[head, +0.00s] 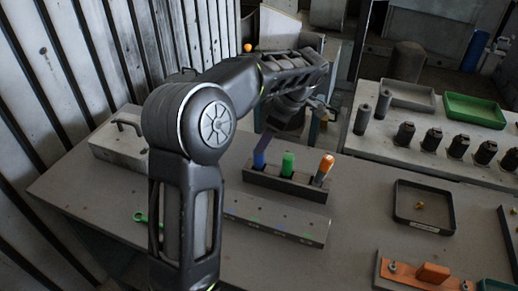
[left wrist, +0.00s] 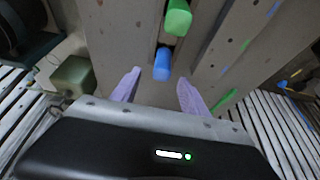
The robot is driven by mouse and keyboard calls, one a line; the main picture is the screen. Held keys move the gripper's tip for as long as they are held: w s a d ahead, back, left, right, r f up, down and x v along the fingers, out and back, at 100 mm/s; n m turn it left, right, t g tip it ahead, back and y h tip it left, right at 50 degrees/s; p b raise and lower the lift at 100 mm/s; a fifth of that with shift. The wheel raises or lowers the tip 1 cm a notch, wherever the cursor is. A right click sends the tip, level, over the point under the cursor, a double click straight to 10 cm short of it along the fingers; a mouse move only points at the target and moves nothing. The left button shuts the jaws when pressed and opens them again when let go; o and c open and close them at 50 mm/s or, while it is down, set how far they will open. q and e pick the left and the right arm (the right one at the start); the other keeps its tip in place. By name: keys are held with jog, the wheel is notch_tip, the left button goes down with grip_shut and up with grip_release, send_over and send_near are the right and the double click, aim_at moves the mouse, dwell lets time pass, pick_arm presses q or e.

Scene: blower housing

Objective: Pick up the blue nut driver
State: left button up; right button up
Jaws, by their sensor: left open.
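The blue nut driver (head: 259,159) stands upright in the left slot of a dark holder block (head: 285,187) on the grey table. In the left wrist view its blue handle (left wrist: 162,66) shows just beyond the fingertips, roughly centred between them. My left gripper (head: 264,143) is above the blue handle in the head view, with the arm reaching over from the left. In the left wrist view the left gripper (left wrist: 158,80) is open and empty, with its two purple fingers apart. Contact with the handle cannot be made out. My right gripper does not show.
A green-handled driver (head: 288,164) and an orange-handled one (head: 324,167) stand in the same holder, the green one close beside the blue. A green wrench (head: 142,217) lies at the left. A black tray (head: 424,226) is at the right. Table between holder and tray is clear.

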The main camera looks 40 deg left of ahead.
aim_at(255, 156)
pick_arm(q)
jog(key=shift+s+r, duration=0.1)
jog(key=shift+x, duration=1.35)
jog(key=shift+p, duration=0.4)
jog(key=p+x, duration=0.1)
jog(key=x, duration=0.3)
jog(key=shift+s+a+f+p, duration=0.1)
jog(key=shift+f+p, duration=0.25)
jog(key=shift+f, duration=0.2)
